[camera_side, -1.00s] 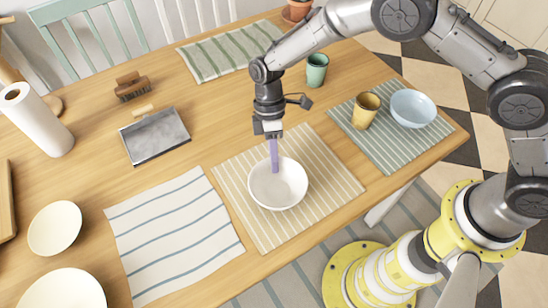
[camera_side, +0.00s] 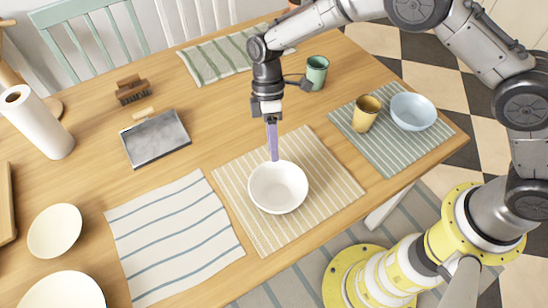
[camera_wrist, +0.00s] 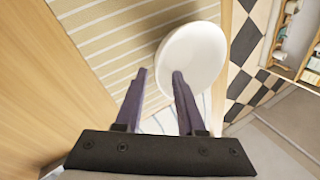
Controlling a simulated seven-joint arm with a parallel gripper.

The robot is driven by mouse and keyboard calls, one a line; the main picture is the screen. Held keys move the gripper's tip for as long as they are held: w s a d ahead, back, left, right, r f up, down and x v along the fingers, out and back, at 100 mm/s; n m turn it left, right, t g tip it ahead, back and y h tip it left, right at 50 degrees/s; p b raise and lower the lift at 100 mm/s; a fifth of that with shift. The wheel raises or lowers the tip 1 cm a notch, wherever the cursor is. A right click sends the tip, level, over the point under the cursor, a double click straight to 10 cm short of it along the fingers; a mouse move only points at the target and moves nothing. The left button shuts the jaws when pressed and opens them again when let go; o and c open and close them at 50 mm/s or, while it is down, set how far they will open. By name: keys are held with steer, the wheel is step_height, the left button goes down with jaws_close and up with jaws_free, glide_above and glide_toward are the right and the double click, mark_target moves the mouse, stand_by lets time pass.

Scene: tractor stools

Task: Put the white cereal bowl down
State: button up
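The white cereal bowl (camera_side: 278,188) sits upright on the beige striped placemat (camera_side: 235,215) near the table's front edge. In the wrist view the bowl (camera_wrist: 198,55) is right of centre, with the mat (camera_wrist: 115,40) to its left. My gripper (camera_side: 274,160) points down at the bowl's far rim, its purple fingertips level with or just above it. In the wrist view the fingers (camera_wrist: 159,75) stand apart; the bowl's near rim shows between them, and the right finger overlaps the bowl's inside. Nothing is clamped between the fingers.
A blue bowl (camera_side: 413,111) and a yellow cup (camera_side: 365,113) stand on the right mat. A green cup (camera_side: 316,73) is behind my gripper. A white striped cloth (camera_side: 172,236) lies to the left, with cream bowls (camera_side: 55,230) beyond. A metal dustpan (camera_side: 156,138) lies behind.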

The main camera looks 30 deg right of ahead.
steer(key=v, duration=0.7)
steer(key=shift+r, duration=0.1)
steer(key=s+d+r+m+t, duration=0.2)
steer(key=s+d+r+m, duration=0.15)
steer(key=d+r, duration=0.4)
steer(key=s+d+r+m+t, duration=0.3)
steer(key=s+d+r, duration=0.1)
steer(key=d+r, duration=0.4)
steer(key=s+d+m+t+h, duration=0.1)
steer(key=s+d+m+t, duration=0.1)
steer(key=s, duration=0.7)
steer(key=s+d+r+m+t, duration=0.1)
steer(key=s+d+m+t, duration=0.1)
steer(key=s+d+m, duration=0.3)
steer(key=s+d, duration=0.2)
steer(key=s, duration=0.2)
steer(key=shift+d+r+t+h, duration=0.15)
steer(key=shift+r+t+h, duration=0.05)
steer(key=shift+t+h, duration=0.2)
